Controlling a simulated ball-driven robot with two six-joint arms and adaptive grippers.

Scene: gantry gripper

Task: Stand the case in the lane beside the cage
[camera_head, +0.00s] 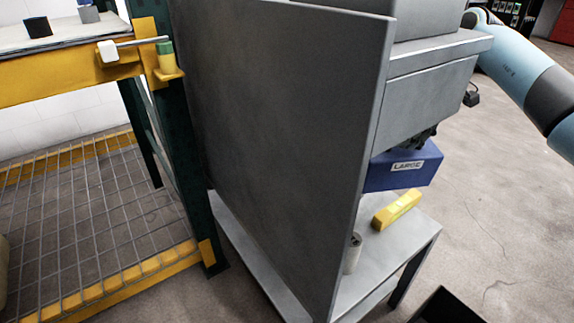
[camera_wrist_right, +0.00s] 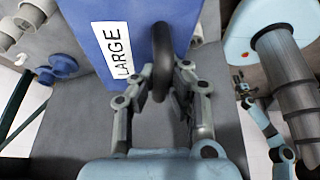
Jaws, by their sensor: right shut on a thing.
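A blue case (camera_head: 404,168) with a white "LARGE" label hangs below a grey box-like housing at the right in the head view. The case (camera_wrist_right: 118,22) also shows in the wrist view, with its dark handle (camera_wrist_right: 162,62) between the fingers of my right gripper (camera_wrist_right: 158,78). In the head view that gripper (camera_head: 424,137) is mostly hidden behind the housing; it is shut on the handle. A jointed finger like mine shows at the right of the wrist view, probably my left gripper (camera_wrist_right: 268,135); its opening is unclear. No cage or lane can be made out for certain.
A tall grey panel (camera_head: 280,120) stands mid-view on a low grey table (camera_head: 385,250). A yellow block (camera_head: 397,210) and a pale cylinder (camera_head: 352,253) are on that table. A yellow-edged mesh floor (camera_head: 90,220) lies left. A black open box (camera_head: 450,306) is at the bottom.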

